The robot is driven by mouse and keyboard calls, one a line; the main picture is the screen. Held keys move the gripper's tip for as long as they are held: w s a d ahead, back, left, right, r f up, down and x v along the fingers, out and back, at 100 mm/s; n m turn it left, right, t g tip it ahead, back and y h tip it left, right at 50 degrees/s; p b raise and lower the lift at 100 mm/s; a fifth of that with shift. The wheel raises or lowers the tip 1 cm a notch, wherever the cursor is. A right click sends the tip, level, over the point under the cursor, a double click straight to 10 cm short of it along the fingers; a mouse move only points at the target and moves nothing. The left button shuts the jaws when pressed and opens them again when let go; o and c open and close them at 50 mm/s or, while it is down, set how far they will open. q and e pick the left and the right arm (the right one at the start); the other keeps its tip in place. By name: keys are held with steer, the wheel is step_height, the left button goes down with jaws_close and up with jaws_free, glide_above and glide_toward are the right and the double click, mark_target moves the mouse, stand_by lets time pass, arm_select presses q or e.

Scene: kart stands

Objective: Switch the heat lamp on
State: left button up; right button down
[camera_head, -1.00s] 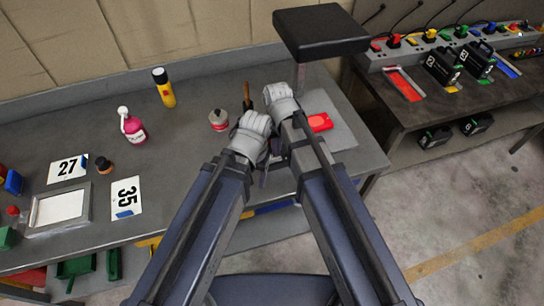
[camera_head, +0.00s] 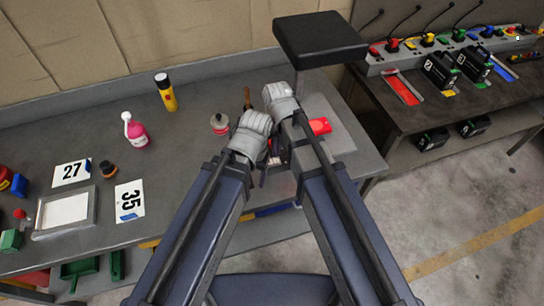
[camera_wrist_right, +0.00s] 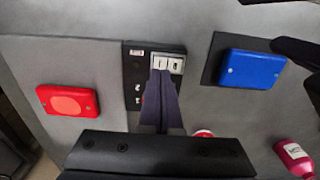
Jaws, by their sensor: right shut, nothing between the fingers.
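The heat lamp, a black square head (camera_head: 320,40) on a post, stands at the back of the grey bench. In the right wrist view a black control panel (camera_wrist_right: 137,75) carries a pale rocker switch (camera_wrist_right: 168,63) marked I and O. My right gripper (camera_wrist_right: 160,82) is shut and empty, its tips right at the rocker's lower edge; I cannot tell if they touch. The rocker's position is unclear. In the head view my wrists hide most of the panel. My left gripper's wrist (camera_head: 250,135) shows beside the right one; its fingers are hidden.
A red button box (camera_wrist_right: 68,100) and a blue box (camera_wrist_right: 252,69) flank the panel. Number cards and a frame (camera_head: 65,212) lie at left.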

mark_target(277, 161)
arm_select(q)
step_height(277, 161, up, 4)
steer(key=p, duration=0.3)
steer(key=shift+f, duration=0.15)
arm_select(e)
step_height(277, 161, up, 4)
steer(key=shift+f, duration=0.15)
steer(key=shift+s+f, duration=0.1)
steer(key=shift+s, duration=0.05)
arm_select(q)
steer(key=shift+f+b, duration=1.45)
steer(key=shift+f, duration=0.05)
arm_select(e)
steer(key=s+d+f, duration=0.1)
steer(key=s+d, duration=0.1)
steer(key=s, duration=0.3)
steer(key=s+d+f+h, duration=0.1)
steer(key=s+d, duration=0.1)
steer(key=s, duration=0.3)
steer(key=shift+d+f, duration=0.35)
